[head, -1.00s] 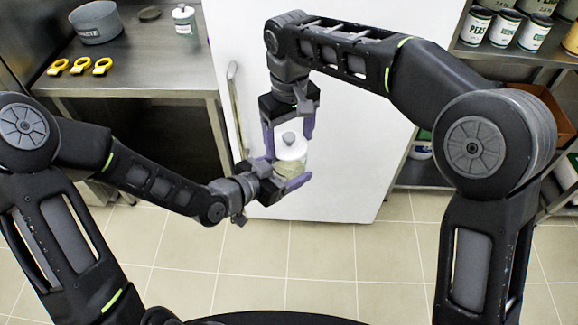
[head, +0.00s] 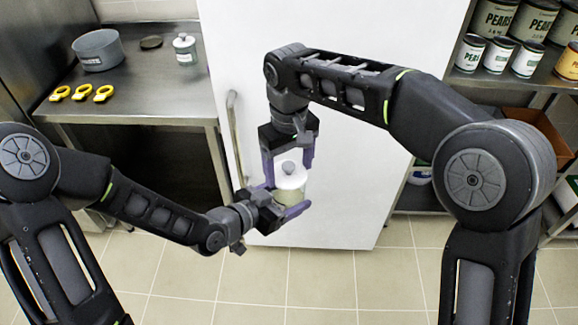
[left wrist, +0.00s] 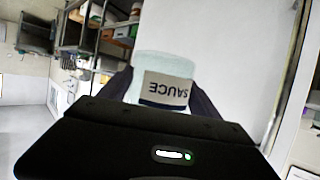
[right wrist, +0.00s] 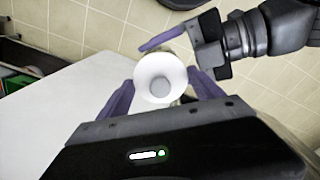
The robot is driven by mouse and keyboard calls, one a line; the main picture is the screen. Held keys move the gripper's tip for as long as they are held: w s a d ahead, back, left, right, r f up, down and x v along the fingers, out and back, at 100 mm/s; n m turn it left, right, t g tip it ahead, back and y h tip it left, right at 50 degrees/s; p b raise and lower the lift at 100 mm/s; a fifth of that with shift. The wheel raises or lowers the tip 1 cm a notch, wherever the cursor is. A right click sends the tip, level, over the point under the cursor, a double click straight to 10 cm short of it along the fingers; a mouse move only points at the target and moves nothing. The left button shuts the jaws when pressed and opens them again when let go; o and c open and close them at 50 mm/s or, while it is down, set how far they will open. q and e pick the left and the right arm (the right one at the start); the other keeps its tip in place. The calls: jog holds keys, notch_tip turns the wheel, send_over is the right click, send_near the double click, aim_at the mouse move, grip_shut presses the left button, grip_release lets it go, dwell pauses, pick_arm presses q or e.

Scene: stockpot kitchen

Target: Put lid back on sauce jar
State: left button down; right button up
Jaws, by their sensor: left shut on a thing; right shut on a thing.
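The sauce jar (head: 289,197) is upright in front of the white door, with its body between the purple fingers of my left gripper (head: 282,201), which is shut on it. Its "SAUCE" label shows upside down in the left wrist view (left wrist: 168,88). The white lid (head: 291,177) with a grey knob is at the jar's mouth, between the fingers of my right gripper (head: 288,168), shut on it from above. The lid also shows round and centred between the fingers in the right wrist view (right wrist: 160,80). I cannot tell whether it is fully seated.
A steel counter (head: 150,95) at the left holds a grey pot (head: 99,50), yellow-handled items (head: 81,93) and another lidded jar (head: 185,49). A shelf of cans (head: 497,55) stands at the right. The white door (head: 350,190) is close behind the grippers.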

aim_at(288, 174)
jog(key=shift+f, duration=0.1)
jog(key=shift+f, duration=0.8)
jog(key=shift+f, duration=0.6)
dwell(0.4)
jog(key=o, duration=1.4)
jog(key=shift+s+a, duration=0.1)
jog(key=shift+r, duration=0.6)
notch_tip(288, 174, up, 6)
jog(key=shift+r, duration=0.15)
